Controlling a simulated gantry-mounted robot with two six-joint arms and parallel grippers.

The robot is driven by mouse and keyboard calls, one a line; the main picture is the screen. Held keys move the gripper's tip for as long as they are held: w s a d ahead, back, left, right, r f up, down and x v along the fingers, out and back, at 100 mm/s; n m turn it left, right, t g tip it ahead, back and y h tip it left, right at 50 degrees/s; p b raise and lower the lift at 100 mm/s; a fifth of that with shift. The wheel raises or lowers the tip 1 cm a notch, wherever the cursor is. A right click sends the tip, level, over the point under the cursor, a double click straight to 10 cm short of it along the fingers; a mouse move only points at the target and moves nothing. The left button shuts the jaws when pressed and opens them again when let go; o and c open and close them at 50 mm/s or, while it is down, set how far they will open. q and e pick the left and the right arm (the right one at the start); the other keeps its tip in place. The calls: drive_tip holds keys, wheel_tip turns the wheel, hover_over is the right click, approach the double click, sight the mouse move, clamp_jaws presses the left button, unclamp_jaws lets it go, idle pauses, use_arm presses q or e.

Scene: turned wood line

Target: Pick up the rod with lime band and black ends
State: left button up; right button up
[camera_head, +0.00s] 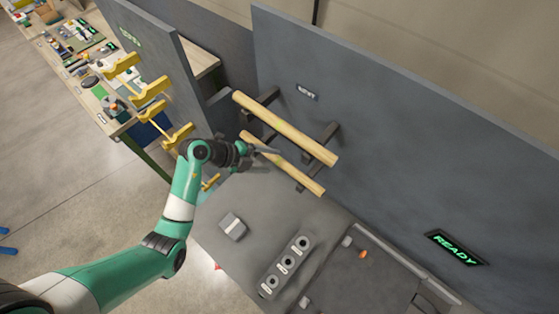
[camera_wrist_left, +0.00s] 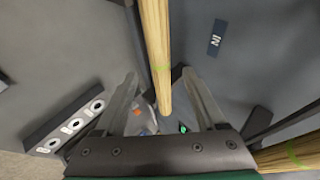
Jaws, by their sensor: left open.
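Two pale wooden rods rest on dark pegs on the grey wall panel: an upper rod (camera_head: 290,130) and a lower rod (camera_head: 300,178). My left gripper (camera_head: 266,159) is open at the lower rod. In the left wrist view one rod (camera_wrist_left: 154,35) runs down from the top edge, lined up between the open fingers (camera_wrist_left: 163,100); a faint lime band shows on it. I cannot tell its exact depth between them. The other rod (camera_wrist_left: 285,158), at lower right, also shows a lime mark. I see no black ends clearly. My right gripper is out of view.
Below the rods is a grey bench with a block with several round sockets (camera_head: 286,264) and a small grey box (camera_head: 232,226). A READY sign (camera_head: 456,248) is on the right. Dark pegs (camera_head: 320,144) stand close to the rods.

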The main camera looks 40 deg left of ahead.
sight(277, 162)
use_arm(q)
drive_tip(key=x, duration=0.4)
drive_tip(key=shift+b, duration=0.35)
clamp_jaws()
